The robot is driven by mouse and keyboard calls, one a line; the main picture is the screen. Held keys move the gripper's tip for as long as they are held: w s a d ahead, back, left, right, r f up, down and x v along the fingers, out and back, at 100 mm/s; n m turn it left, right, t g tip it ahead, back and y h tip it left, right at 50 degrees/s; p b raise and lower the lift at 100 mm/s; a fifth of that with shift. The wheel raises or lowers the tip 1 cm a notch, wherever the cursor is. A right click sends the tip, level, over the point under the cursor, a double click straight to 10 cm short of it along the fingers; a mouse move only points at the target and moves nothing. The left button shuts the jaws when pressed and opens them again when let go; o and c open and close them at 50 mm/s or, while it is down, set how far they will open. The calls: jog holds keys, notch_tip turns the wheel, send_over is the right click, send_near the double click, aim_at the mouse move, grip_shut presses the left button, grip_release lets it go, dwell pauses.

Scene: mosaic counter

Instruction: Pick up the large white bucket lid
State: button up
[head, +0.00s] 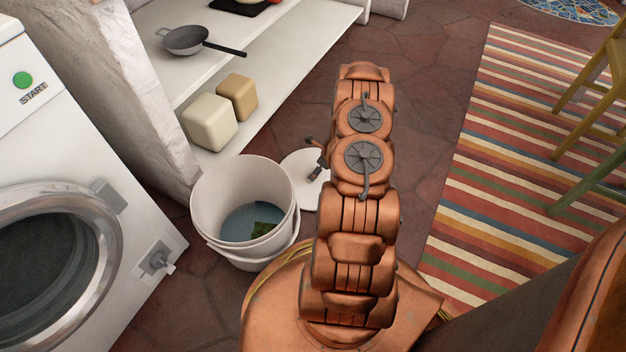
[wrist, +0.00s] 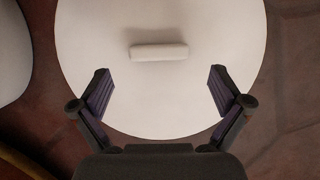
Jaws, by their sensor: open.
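The large white bucket lid (head: 299,170) lies on the dark stone floor, just right of the bucket in the head view; my arm hides part of it. In the wrist view the round lid (wrist: 90,40) fills the middle, with a short white bar handle (wrist: 159,51) raised at its centre. My gripper (wrist: 159,78) is open and empty above the lid. Its fingertips are spread wider than the handle, and the handle is a little ahead of them in the picture. In the head view my arm mostly hides the gripper.
A white bucket (head: 215,200) with bluish liquid and something green inside stands left of the lid. A washing machine (head: 150,215) is at the left. A low white shelf (head: 270,85) holds a pan (head: 187,40) and two canisters (head: 210,122). A striped rug (head: 500,170) lies right.

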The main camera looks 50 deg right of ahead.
jog(key=shift+b+x, duration=0.95)
jog(key=shift+x, duration=1.2)
jog(key=shift+w+r, duration=0.1)
jog(key=c, duration=1.2)
